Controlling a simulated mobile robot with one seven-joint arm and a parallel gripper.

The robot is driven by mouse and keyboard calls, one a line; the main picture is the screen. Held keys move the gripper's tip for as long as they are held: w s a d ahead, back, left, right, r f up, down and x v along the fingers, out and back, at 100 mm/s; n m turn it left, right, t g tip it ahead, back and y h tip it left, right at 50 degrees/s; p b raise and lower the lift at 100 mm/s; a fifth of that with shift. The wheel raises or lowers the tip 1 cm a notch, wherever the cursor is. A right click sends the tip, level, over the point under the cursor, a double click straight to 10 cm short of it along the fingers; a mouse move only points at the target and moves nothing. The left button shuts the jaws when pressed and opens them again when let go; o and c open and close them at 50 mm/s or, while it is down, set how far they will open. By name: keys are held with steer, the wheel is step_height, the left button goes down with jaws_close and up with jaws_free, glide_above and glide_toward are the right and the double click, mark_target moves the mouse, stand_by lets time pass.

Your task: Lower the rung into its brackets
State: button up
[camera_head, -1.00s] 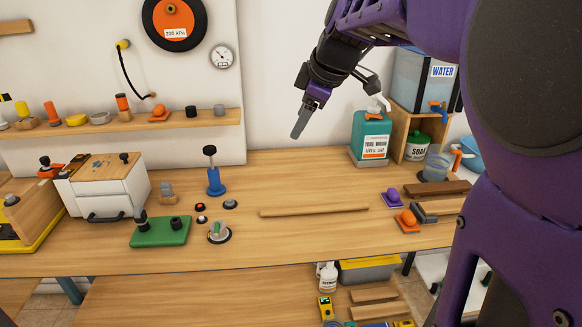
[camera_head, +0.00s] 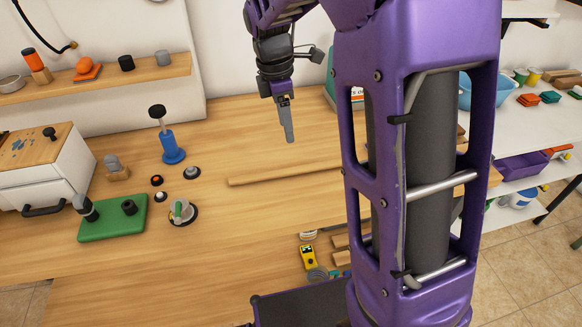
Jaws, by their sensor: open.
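A long thin wooden bar (camera_head: 285,174), which may be the rung, lies flat on the bench; its right end is hidden behind my arm. I cannot make out any brackets for it.
Left of the bar stand a blue plunger-like piece (camera_head: 171,148), several small knobs and a green block (camera_head: 112,218) with black pegs. A white box (camera_head: 45,165) is farther left. A teal jug (camera_head: 329,92) is partly hidden by my arm.

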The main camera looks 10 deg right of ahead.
mark_target(293, 171)
steer(key=f, duration=0.4)
steer(key=d+f+b, duration=0.1)
steer(key=f, duration=0.8)
steer(key=shift+w+d+f, duration=0.1)
steer(key=shift+d+f, duration=0.1)
steer(key=shift+f, duration=0.1)
jaws_close()
